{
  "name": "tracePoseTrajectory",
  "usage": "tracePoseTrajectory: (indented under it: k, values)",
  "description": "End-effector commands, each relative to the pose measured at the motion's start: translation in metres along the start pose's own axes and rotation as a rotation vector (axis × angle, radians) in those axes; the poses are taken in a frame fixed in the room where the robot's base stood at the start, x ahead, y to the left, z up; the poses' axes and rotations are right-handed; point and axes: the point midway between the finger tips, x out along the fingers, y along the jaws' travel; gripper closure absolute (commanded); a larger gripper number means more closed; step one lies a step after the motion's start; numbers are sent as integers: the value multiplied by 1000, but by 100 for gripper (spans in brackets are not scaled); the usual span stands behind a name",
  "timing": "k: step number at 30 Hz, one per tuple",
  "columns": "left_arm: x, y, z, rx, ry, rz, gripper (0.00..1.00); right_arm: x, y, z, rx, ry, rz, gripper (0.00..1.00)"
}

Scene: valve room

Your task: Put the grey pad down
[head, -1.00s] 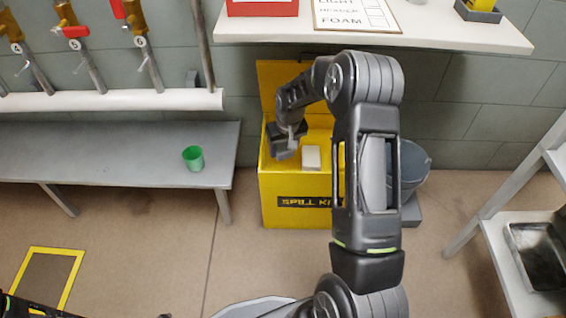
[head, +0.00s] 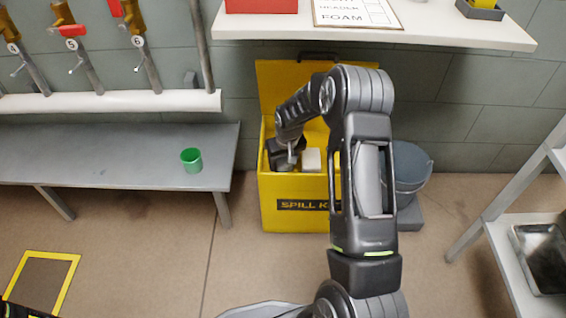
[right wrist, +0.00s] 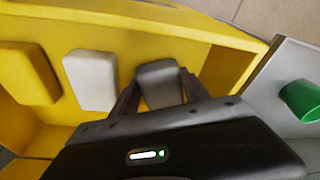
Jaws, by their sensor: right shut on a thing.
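My right gripper (right wrist: 157,92) is shut on the grey pad (right wrist: 160,82), which shows between its two fingers in the right wrist view. In the head view my right gripper (head: 284,157) is down in the left part of the open yellow spill kit box (head: 290,215), and the pad is hidden there. A white pad (right wrist: 92,80) lies in the box beside the grey pad; it also shows in the head view (head: 311,160). A yellow pad (right wrist: 28,72) lies beyond the white one. I cannot tell whether the grey pad touches the box floor.
A grey bench (head: 110,150) with a green cup (head: 191,160) stands left of the box. A white shelf (head: 440,35) overhangs behind it. A grey bucket (head: 410,165) stands right of the box. The floor in front is clear.

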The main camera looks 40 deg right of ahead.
Motion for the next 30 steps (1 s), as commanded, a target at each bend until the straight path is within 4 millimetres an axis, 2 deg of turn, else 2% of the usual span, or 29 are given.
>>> tracePoseTrajectory:
  k: [5,6,12,14,23,26,30]
  values:
    - [2,-1,0,0,0,0,100,4,0,1,0,0,0,100]
    - [2,-1,0,0,0,0,100,3,0,1,0,0,0,44]
    - [1,-1,0,0,0,0,100,3,0,1,0,0,0,28]
    - [1,-1,0,0,0,0,100,3,0,1,0,0,0,24]
    - [-1,0,0,0,-1,0,100,-1,0,0,0,0,0,24]
    - [-4,1,0,0,-2,0,100,-9,0,-1,0,1,0,24]
    - [-14,4,1,1,-6,0,100,-31,0,-2,0,2,0,24]
